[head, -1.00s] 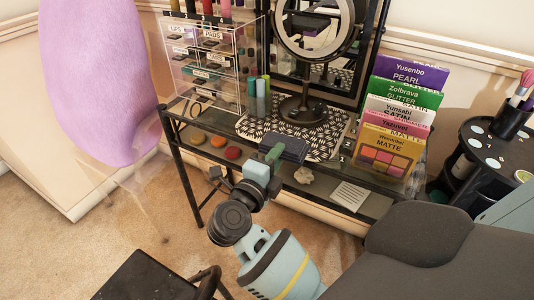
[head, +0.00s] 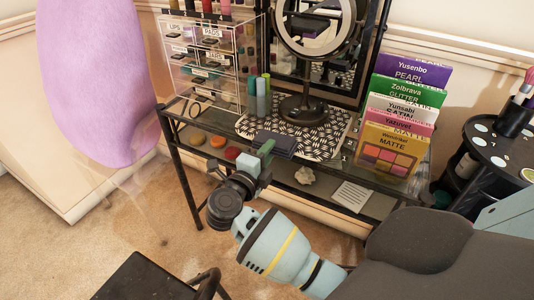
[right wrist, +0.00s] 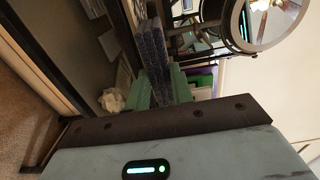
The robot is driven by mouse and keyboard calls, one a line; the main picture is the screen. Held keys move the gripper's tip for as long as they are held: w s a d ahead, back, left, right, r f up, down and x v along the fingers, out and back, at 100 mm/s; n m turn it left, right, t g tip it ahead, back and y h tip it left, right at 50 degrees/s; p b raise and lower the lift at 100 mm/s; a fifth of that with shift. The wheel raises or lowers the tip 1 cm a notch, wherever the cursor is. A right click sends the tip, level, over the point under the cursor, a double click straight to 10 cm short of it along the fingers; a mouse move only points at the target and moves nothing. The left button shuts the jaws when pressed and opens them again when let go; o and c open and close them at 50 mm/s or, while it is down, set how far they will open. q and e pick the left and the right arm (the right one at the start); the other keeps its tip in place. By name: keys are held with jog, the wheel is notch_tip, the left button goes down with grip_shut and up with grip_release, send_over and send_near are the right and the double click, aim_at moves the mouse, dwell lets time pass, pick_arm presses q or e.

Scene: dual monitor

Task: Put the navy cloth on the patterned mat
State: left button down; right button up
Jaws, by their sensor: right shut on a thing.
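The navy cloth (head: 276,142) is held by my right gripper (head: 266,149) at the front edge of the patterned mat (head: 325,147). In the right wrist view the cloth (right wrist: 154,50) stands as a folded dark blue strip between the green fingers of the right gripper (right wrist: 160,88). The black-and-white mat lies on the glass tabletop under the round mirror's base. The cloth overlaps the mat's front part in the head view; whether it touches the mat I cannot tell. My left gripper is not in view.
A round mirror (head: 305,108) and small bottles (head: 258,96) stand on the mat. A clear drawer box (head: 208,70) is at left, upright palettes (head: 392,145) at right. A crumpled white thing (head: 305,176) and a card (head: 351,195) lie at the front.

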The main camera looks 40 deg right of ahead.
jog(key=shift+r, duration=0.1)
jog(key=o, duration=0.9)
jog(key=shift+o, duration=0.2)
jog(key=v, duration=0.7)
jog(key=shift+a, duration=0.35)
jog(key=shift+s, duration=0.15)
